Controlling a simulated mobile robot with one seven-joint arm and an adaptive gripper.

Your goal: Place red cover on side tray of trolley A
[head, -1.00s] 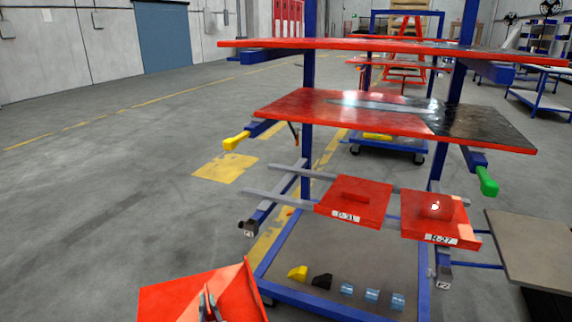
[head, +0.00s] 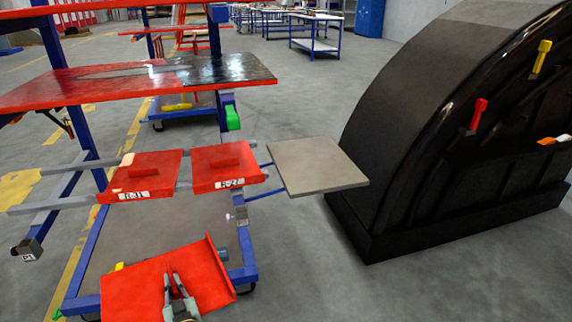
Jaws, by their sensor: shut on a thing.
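My gripper (head: 176,292) is in the lower part of the head view, shut on a red cover (head: 130,292). The cover is a bent red plate with an upright side on the right, and it is held in front of the trolley's lower frame. The trolley (head: 243,255) has a blue frame and red shelves. Its side tray (head: 320,166), a flat grey-brown plate on blue arms, sticks out to the right and is empty. The tray lies up and right of my gripper, apart from the held cover. The trolley's letter cannot be read.
Two labelled red covers, the left one (head: 147,174) and the right one (head: 226,165), sit on the trolley's rails beside the tray. A large black nosecone (head: 420,140) with coloured handles stands to the right. Floor is clear between tray and nosecone front.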

